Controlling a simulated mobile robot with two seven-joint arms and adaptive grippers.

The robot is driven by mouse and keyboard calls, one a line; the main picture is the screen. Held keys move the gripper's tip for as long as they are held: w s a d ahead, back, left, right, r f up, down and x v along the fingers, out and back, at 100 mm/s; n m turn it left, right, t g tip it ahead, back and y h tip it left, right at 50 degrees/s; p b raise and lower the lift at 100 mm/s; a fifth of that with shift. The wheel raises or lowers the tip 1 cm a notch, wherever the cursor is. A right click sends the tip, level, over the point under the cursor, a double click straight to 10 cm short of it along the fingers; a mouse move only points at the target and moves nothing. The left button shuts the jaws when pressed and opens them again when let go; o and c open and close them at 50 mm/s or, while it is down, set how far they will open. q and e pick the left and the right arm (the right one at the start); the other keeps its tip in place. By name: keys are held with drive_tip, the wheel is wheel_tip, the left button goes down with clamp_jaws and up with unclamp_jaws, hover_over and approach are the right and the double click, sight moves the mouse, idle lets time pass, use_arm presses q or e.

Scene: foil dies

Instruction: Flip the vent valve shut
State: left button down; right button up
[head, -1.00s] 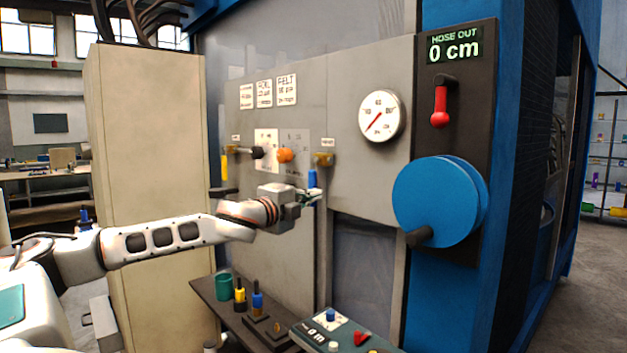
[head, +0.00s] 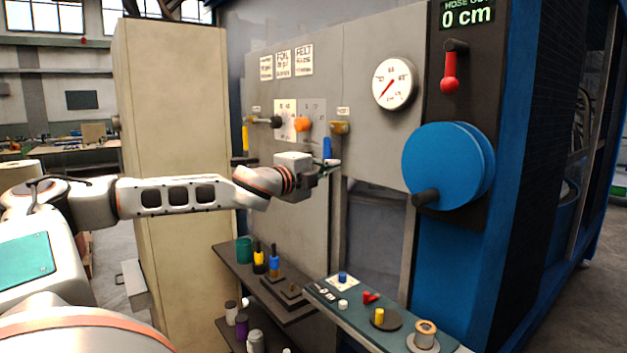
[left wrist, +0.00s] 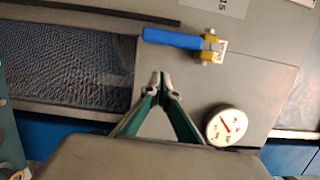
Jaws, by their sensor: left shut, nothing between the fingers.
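A valve with a brass body (head: 340,127) and a blue lever (head: 327,148) is on the grey panel, under a small label too small to read. In the left wrist view the blue lever (left wrist: 173,38) and brass body (left wrist: 211,47) lie beyond the fingertips. My left gripper (head: 332,165) is at the lever's lower end in the head view; contact cannot be told there. In the left wrist view its fingers (left wrist: 161,86) are closed together, empty, and appear apart from the lever. My right gripper is not in view.
A yellow-lever valve (head: 245,138), black knob (head: 275,122) and orange knob (head: 303,124) are left of it. A gauge (head: 394,83), red lever (head: 450,72) and blue wheel (head: 448,165) are right. A shelf (head: 225,260) and control desk (head: 370,325) stand below.

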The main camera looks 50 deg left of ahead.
use_arm(q)
drive_tip(key=s+d+b, duration=0.1)
drive_tip(key=s, duration=0.6)
drive_tip(key=shift+s+d, duration=0.3)
drive_tip(key=shift+s, duration=0.05)
drive_tip(key=shift+r, duration=0.1)
idle(0.3)
